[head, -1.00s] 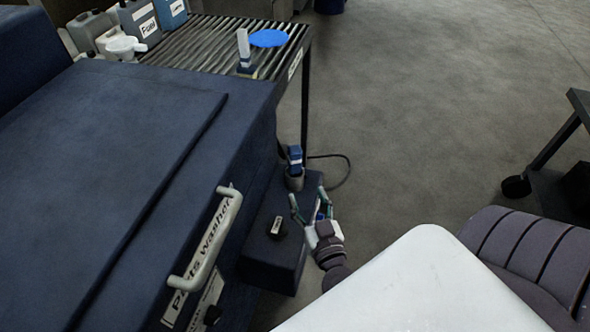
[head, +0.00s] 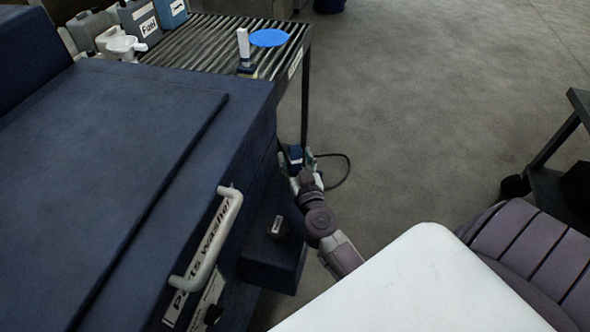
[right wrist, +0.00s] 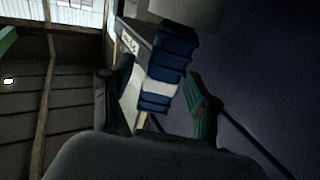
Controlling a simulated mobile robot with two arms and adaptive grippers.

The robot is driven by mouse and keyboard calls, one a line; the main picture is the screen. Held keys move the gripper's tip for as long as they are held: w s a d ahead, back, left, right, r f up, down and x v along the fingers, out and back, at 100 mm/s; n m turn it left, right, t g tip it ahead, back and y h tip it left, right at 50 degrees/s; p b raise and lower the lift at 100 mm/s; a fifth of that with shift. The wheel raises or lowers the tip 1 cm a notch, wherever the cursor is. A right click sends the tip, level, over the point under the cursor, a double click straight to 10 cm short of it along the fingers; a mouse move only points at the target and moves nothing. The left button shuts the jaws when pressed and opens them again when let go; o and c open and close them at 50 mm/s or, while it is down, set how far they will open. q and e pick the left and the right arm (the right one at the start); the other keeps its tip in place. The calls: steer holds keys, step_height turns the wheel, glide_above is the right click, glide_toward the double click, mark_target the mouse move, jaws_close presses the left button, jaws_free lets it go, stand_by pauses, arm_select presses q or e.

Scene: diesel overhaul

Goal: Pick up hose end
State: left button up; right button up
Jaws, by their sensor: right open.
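The hose end (head: 295,153) is a blue piece beside the parts washer, near the leg of the roller table. In the right wrist view it is a blue ribbed grip (right wrist: 170,60) with a pale band, below a light grey part. My right gripper (head: 297,159) is open, with a finger on either side of the hose end. In the wrist view the blue grip lies between the two fingers, with a gap to the green-padded right finger. Whether the left finger touches it I cannot tell. My left gripper is not in view.
The dark blue parts washer (head: 130,140) with its pale handle (head: 212,240) fills the left. A lower blue box (head: 272,258) juts out below. A dark cable (head: 345,175) loops on the floor. The roller table (head: 215,42) carries jugs and a blue disc.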

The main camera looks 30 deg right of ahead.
steer(key=shift+w+d, duration=0.15)
steer(key=shift+w, duration=0.2)
jaws_close()
steer(key=shift+r, duration=0.1)
step_height(320, 180, up, 10)
steer(key=p, duration=0.9)
steer(key=shift+r, duration=0.25)
step_height(320, 180, up, 7)
steer(key=p, duration=0.9)
